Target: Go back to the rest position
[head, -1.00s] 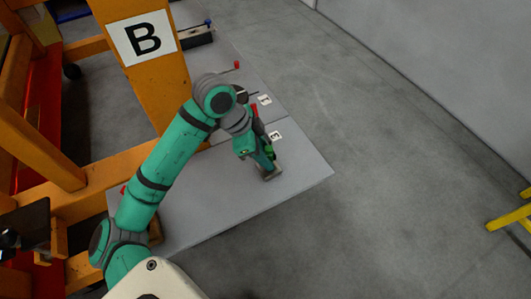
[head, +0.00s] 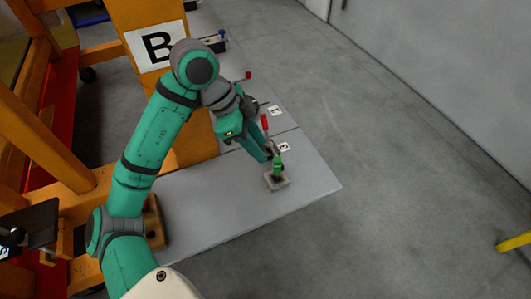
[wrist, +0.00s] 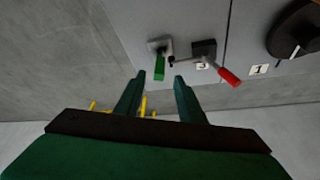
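My gripper (head: 264,157) is near the front right part of the grey panel (head: 215,210), just left of and above a small green handle (head: 277,165) on a pale square base. In the wrist view, the two fingers of my gripper (wrist: 160,77) stand apart with nothing between them. The green handle (wrist: 160,66) shows beyond the fingertips, apart from them. My arm is raised and bent over the panel.
A red-handled lever (head: 264,122) stands close behind the green one; it also shows in the wrist view (wrist: 229,76). A black knob (wrist: 298,30) is farther along. An orange frame with a "B" sign (head: 156,46) stands left.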

